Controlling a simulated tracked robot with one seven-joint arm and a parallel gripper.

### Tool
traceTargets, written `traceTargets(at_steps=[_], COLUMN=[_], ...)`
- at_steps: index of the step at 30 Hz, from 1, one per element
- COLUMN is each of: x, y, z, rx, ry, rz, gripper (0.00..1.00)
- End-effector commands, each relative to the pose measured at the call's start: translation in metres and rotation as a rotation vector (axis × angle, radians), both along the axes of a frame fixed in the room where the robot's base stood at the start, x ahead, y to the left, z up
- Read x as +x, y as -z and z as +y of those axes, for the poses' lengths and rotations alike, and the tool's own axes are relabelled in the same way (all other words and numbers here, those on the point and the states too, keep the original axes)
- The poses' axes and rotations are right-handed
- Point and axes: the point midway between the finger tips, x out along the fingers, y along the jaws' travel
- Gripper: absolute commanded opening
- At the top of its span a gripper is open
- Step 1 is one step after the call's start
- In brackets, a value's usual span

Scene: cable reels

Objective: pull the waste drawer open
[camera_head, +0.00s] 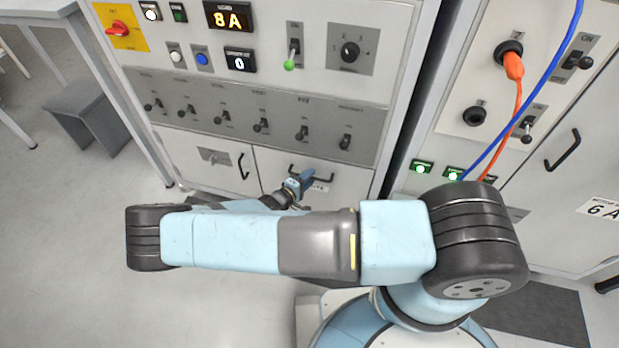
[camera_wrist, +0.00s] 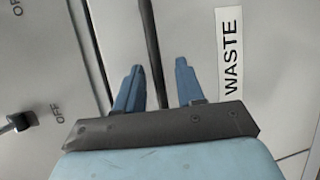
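The waste drawer (camera_head: 345,192) is a pale grey front low on the cabinet, and it looks flush with the cabinet. Its black bar handle (camera_head: 324,179) is partly hidden by my gripper (camera_head: 303,180). In the wrist view the white WASTE label (camera_wrist: 230,60) is right of my gripper (camera_wrist: 160,66). The two blue fingers stand apart, with the dark handle bar (camera_wrist: 150,30) running between them, closer to the left fingertip. I see a gap beside the bar, so the fingers are not closed on it. Whether one finger touches it I cannot tell.
Left of the drawer is a door (camera_head: 205,162) with its own black handle (camera_head: 243,166). A row of switches (camera_head: 262,125) sits above. Orange (camera_head: 517,105) and blue (camera_head: 540,85) cables hang on the right cabinet. A grey stool (camera_head: 88,108) stands left; floor there is clear.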

Motion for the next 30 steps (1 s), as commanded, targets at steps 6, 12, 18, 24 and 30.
traceTargets(at_steps=[6, 12, 18, 24, 30], x=[0.0064, 0.0066, 0.0064, 0.0062, 0.0061], y=[0.0015, 0.0016, 0.0016, 0.0019, 0.0024], z=[-0.0059, -0.0059, -0.0059, -0.0059, -0.006], rx=[0.0, 0.0, 0.0, 0.0, 0.001], ry=[-0.001, -0.001, 0.0, 0.0, 0.0], rz=[0.0, 0.0, 0.0, 0.001, 0.002], gripper=[0.38, 0.38, 0.22, 0.03, 0.0])
